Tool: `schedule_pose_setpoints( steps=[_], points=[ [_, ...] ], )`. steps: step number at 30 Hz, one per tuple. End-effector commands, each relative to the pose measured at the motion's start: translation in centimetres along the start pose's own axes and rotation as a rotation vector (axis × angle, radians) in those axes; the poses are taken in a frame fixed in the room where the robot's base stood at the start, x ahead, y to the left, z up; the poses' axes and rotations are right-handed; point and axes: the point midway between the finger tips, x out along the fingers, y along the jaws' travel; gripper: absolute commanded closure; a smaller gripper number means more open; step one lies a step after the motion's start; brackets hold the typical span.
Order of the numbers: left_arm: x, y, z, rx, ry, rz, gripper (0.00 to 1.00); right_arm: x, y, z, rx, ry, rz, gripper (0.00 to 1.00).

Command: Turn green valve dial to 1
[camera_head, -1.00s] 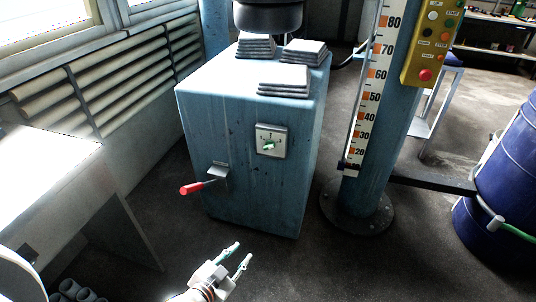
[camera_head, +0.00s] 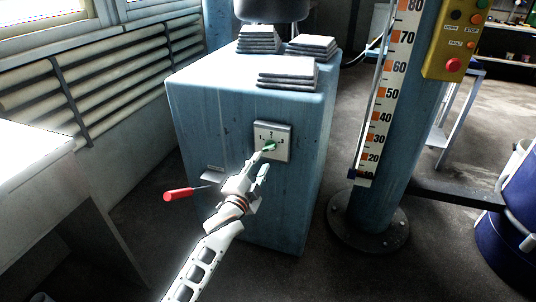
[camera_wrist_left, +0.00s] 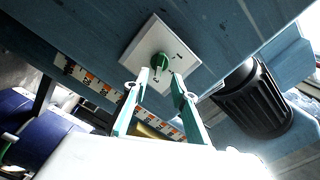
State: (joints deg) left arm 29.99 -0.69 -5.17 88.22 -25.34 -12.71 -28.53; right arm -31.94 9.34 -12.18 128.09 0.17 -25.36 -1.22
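The green valve dial (camera_head: 269,147) sits on a square pale plate (camera_head: 285,153) on the front of the blue cabinet. The plate carries small number marks; I cannot read the dial's setting surely. In the left wrist view the dial (camera_wrist_left: 160,62) shows at the plate's middle, just beyond the fingertips. My left gripper (camera_head: 261,161) is just in front of the plate, its fingers pointing at the dial. In the left wrist view its fingers (camera_wrist_left: 161,74) are apart, one to each side of the dial's line; contact cannot be told. My right gripper is not in view.
A red-handled lever (camera_head: 180,194) sticks out from the blue cabinet (camera_head: 215,110), left of my left gripper. Stacked grey pads (camera_head: 287,72) lie on the cabinet top. A blue column with a scale (camera_head: 392,85) stands to the right. A white bench (camera_head: 35,165) is at left.

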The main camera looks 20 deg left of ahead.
Motion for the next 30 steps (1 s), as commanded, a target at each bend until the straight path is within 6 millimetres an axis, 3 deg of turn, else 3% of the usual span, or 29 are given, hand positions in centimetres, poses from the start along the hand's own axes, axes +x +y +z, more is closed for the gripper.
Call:
schedule_pose_setpoints(
  steps=[6, 15, 27, 30],
  points=[
    [3.0, 0.4, 0.2, -0.001, -0.002, 0.003, 0.74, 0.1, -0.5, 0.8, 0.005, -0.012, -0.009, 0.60],
    [6.3, 0.3, 0.2, -0.002, -0.002, 0.004, 0.74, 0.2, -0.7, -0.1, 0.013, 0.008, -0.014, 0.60],
    [7.0, 0.0, 0.0, -0.003, 0.000, 0.000, 0.74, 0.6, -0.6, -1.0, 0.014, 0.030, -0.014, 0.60],
    [7.0, 0.0, 0.0, -0.003, 0.000, 0.001, 0.97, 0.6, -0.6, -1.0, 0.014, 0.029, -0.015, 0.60]
  ],
)
